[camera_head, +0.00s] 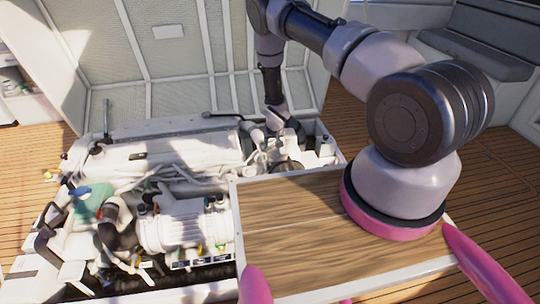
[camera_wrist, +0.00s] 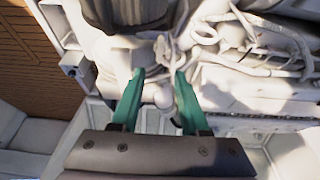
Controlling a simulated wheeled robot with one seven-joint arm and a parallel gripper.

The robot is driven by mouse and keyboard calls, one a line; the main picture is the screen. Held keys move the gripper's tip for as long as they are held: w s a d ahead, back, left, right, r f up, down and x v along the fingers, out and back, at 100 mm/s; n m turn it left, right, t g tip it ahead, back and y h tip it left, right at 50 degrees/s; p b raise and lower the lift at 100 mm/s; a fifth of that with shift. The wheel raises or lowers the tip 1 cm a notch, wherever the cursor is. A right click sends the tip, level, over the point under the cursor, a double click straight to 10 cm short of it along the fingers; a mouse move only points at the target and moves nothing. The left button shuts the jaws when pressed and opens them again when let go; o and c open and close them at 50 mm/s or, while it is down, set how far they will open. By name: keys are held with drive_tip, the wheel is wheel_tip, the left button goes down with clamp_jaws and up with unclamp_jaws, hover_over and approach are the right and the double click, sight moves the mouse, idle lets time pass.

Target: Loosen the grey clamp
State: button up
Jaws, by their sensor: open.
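My gripper (camera_wrist: 158,82) is open, with its two green fingers spread over the white engine in the wrist view. Nothing is held between them. A small pale knob (camera_wrist: 164,97) and a thin pale fitting (camera_wrist: 166,48) show in and just beyond the gap. A dark ribbed cylinder (camera_wrist: 130,12) lies beyond the fingertips. I cannot tell which part is the grey clamp. In the head view my arm reaches down at the back right of the engine (camera_head: 170,150), and the fingers cannot be made out there.
The raised hatch lid (camera_head: 160,75) stands behind the engine. White hoses (camera_wrist: 240,35) crowd the right in the wrist view. A teal part (camera_head: 92,198) lies at the engine's left.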

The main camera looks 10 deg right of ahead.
sight(270, 156)
drive_tip(key=x, duration=1)
drive_tip(key=shift+f, duration=0.2)
drive_tip(key=shift+c, duration=0.3)
clamp_jaws()
